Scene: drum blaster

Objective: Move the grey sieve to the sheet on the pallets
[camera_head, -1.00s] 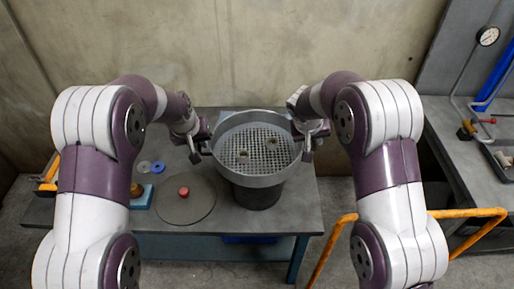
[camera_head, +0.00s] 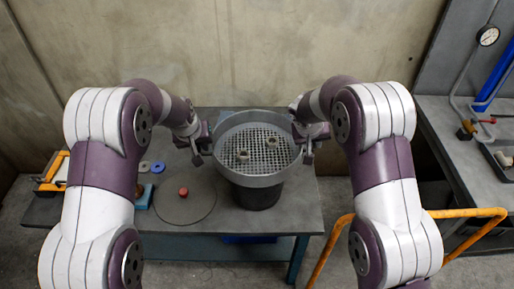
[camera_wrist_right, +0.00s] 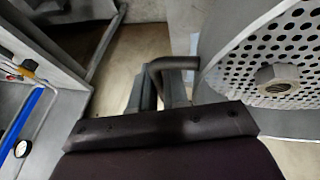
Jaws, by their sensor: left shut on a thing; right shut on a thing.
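The grey sieve (camera_head: 257,181) is a round, shallow pan with a perforated floor, at or just above the top of the dark drum (camera_head: 257,197); I cannot tell whether they touch. Two nut-like pieces (camera_head: 243,155) lie in it. My left gripper (camera_head: 205,146) is shut at the sieve's left side, on its handle. My right gripper (camera_head: 304,143) is shut at the right side. The right wrist view shows the bent handle (camera_wrist_right: 172,65) between my fingers, beside the perforated floor (camera_wrist_right: 270,50). The sheet and pallets are not in view.
The drum stands on a grey table (camera_head: 225,215) with a round flat plate (camera_head: 186,203) and a red piece (camera_head: 183,192) on it. A concrete wall is behind. Yellow rails (camera_head: 465,213) stand at the right, near a second bench (camera_head: 455,150) with a gauge (camera_head: 488,36).

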